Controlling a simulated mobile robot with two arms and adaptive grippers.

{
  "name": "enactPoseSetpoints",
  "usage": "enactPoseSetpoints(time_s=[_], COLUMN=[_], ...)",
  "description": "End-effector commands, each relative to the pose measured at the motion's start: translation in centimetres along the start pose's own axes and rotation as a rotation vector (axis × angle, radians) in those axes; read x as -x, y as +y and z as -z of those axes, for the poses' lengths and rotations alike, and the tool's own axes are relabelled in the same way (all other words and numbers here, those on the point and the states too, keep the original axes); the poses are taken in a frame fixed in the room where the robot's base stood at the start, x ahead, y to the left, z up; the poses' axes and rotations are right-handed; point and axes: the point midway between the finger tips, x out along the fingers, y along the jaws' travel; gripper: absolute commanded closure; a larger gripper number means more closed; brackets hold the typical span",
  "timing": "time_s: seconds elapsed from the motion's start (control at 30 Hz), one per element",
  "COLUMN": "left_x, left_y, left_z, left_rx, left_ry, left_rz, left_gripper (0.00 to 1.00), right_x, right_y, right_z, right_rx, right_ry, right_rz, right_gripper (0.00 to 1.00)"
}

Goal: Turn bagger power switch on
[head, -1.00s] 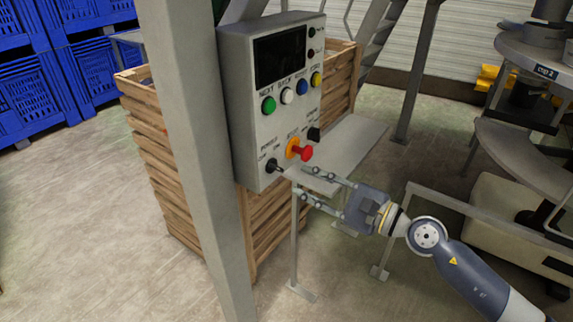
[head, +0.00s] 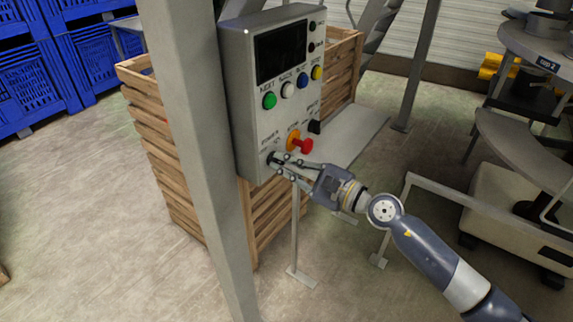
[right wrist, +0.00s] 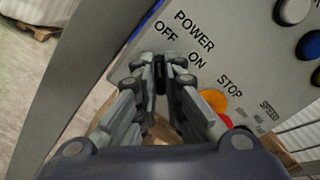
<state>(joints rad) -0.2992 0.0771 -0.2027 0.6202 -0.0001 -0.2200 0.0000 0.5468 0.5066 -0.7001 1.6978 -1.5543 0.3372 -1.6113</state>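The grey bagger control box (head: 243,110) stands on a post in the head view, its power switch (head: 273,158) low on the front at the left. My right gripper (head: 276,165) is at this switch, its fingertips largely covering it. In the right wrist view, the dark power switch (right wrist: 160,76) sits between the two narrowed fingertips of my gripper (right wrist: 161,70), below the POWER label and between OFF and ON. The fingers look shut on its sides; which way the switch is turned is hard to tell. My left gripper is not in view.
A red stop button (head: 302,146) on a yellow base sits just right of the gripper, with a black speed knob (head: 314,127) beyond. Green, white, blue and yellow buttons are above. A grey post (head: 190,120) stands left; a wooden crate (head: 160,150) is behind.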

Motion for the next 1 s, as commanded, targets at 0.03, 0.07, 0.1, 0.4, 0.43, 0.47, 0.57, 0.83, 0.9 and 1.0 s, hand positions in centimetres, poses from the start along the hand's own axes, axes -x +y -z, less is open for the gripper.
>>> enactPoseSetpoints(time_s=[0.03, 0.07, 0.1, 0.4, 0.43, 0.47, 0.57, 0.83, 0.9, 1.0], left_x=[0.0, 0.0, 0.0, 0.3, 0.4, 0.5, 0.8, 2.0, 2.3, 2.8], left_y=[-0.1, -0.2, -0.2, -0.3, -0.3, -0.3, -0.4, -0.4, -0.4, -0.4], left_z=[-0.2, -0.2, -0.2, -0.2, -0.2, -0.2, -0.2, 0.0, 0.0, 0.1], left_rx=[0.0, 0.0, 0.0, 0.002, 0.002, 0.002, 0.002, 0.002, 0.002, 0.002], left_ry=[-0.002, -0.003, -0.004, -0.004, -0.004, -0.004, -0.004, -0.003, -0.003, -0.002], left_rz=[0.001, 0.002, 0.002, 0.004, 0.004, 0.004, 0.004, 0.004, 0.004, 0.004], left_gripper=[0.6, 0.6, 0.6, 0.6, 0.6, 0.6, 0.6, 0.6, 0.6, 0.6], right_x=[0.0, 0.0, 0.0, 0.0, 0.0, 0.0, 0.0, 0.0, 0.0, 0.0], right_y=[0.0, 0.0, 0.0, -0.1, -0.1, -0.1, -0.2, -0.3, -0.4, -0.4], right_z=[0.0, 0.0, 0.0, -0.1, -0.1, -0.1, -0.1, -0.1, -0.1, -0.1], right_rx=[0.0, 0.0, 0.0, -0.054, -0.068, -0.084, -0.147, -0.386, -0.453, -0.549], right_ry=[0.0, 0.0, 0.0, 0.0, 0.0, 0.0, -0.001, 0.0, 0.0, 0.0], right_rz=[0.0, 0.0, 0.0, 0.0, 0.0, 0.0, 0.0, 0.0, -0.001, -0.001], right_gripper=[1.0, 1.0, 1.0, 1.0, 1.0, 1.0, 1.0, 1.0, 1.0, 1.0])
